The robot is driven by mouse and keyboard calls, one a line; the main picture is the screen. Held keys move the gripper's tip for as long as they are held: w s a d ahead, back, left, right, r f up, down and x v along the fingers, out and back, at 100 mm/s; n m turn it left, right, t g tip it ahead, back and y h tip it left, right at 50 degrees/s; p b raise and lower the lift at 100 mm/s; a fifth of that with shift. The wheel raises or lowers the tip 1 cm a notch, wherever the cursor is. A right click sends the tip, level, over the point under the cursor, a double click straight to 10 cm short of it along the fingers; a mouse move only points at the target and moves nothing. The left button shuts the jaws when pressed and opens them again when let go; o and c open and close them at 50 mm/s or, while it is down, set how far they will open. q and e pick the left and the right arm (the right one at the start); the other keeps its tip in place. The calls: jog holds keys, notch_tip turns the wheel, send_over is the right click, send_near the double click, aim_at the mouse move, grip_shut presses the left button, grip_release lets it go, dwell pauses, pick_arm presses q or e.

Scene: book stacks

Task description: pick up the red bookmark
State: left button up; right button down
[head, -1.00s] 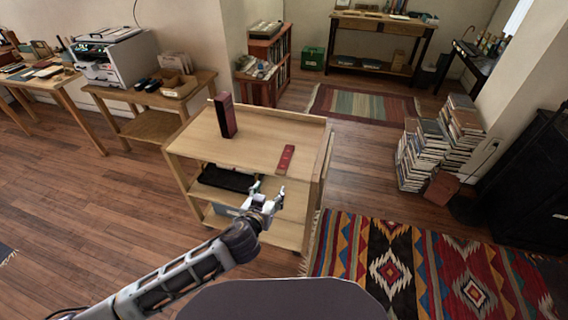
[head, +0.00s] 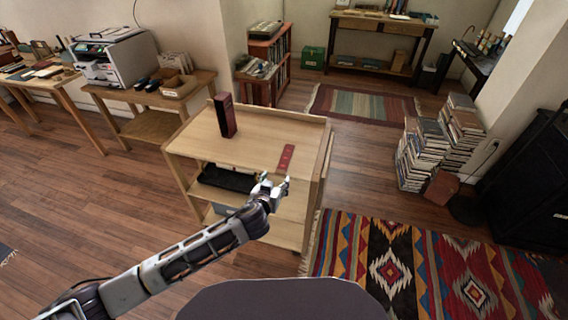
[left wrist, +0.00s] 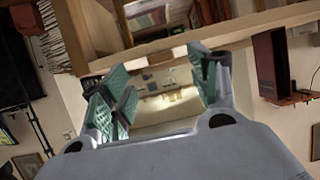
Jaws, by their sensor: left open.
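The red bookmark (head: 286,157) lies flat on the top of the wooden cart (head: 255,145), near its front right edge. My left gripper (head: 276,181) is open and empty, in front of the cart's front edge and just short of the bookmark in the head view. Its two green-padded fingers stand apart in the left wrist view (left wrist: 155,85), with nothing between them. I cannot make out the bookmark for certain in the left wrist view. My right gripper is not in view.
A dark red book (head: 225,115) stands upright on the cart top, left of the bookmark. A black item (head: 228,179) lies on the shelf below. Book stacks (head: 422,152) stand at right. A patterned rug (head: 430,265) covers the floor at front right.

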aim_at(280, 171)
pick_arm(q)
jog(key=shift+w+d+f, duration=0.1)
jog(key=shift+w, duration=0.25)
jog(key=shift+w, duration=0.15)
jog(key=shift+w+d+f, duration=0.1)
jog(key=shift+w+d, duration=0.05)
jog(key=shift+w, duration=0.5)
jog(key=shift+w+d+f, duration=0.1)
jog(key=shift+w+d, duration=0.05)
jog(key=shift+w, duration=0.45)
jog(key=shift+x, duration=1.15)
